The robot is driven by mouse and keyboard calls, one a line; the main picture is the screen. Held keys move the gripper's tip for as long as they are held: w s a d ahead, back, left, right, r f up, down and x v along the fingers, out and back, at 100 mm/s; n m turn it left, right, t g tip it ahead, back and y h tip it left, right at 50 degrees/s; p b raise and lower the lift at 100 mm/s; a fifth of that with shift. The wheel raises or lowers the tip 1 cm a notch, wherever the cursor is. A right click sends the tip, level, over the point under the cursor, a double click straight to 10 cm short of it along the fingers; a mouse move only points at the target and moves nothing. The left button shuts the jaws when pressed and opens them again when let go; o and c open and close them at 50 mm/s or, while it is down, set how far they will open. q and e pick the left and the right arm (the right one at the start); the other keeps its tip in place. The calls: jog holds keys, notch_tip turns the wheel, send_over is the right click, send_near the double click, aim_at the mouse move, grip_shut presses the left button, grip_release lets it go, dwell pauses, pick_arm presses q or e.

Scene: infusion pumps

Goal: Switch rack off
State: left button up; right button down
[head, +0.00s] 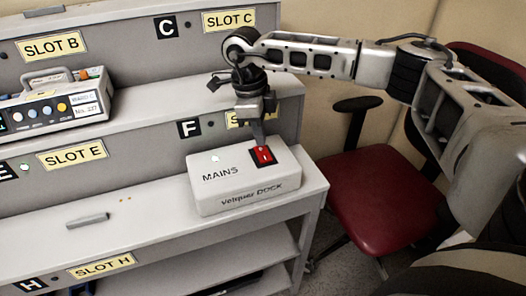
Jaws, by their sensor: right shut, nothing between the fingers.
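A white box (222,185) marked MAINS and Velquer DOCK sits on the right end of the rack's (120,221) lower shelf. A red rocker switch (264,156) is set in its top, near the back right. My right gripper (260,144) points down at the switch from above, shut and empty. Its fingertips are at the switch's back edge; I cannot tell whether they touch it. They hide part of the switch. A small pale light (215,158) shows on the box top. My left gripper is not in view.
An infusion pump (55,104) with a handle stands on the upper shelf at slot B. A small grey bar (87,220) lies on the lower shelf. A dark red chair (375,195) stands right of the rack, under my right arm.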

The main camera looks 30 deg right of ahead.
aim_at(260, 148)
jog(key=shift+f+b, duration=0.55)
jog(key=shift+f, duration=0.3)
jog(key=shift+r, duration=0.15)
jog(key=shift+r+p, duration=2.7)
jog(key=shift+r, duration=0.75)
jog(key=shift+f, duration=0.1)
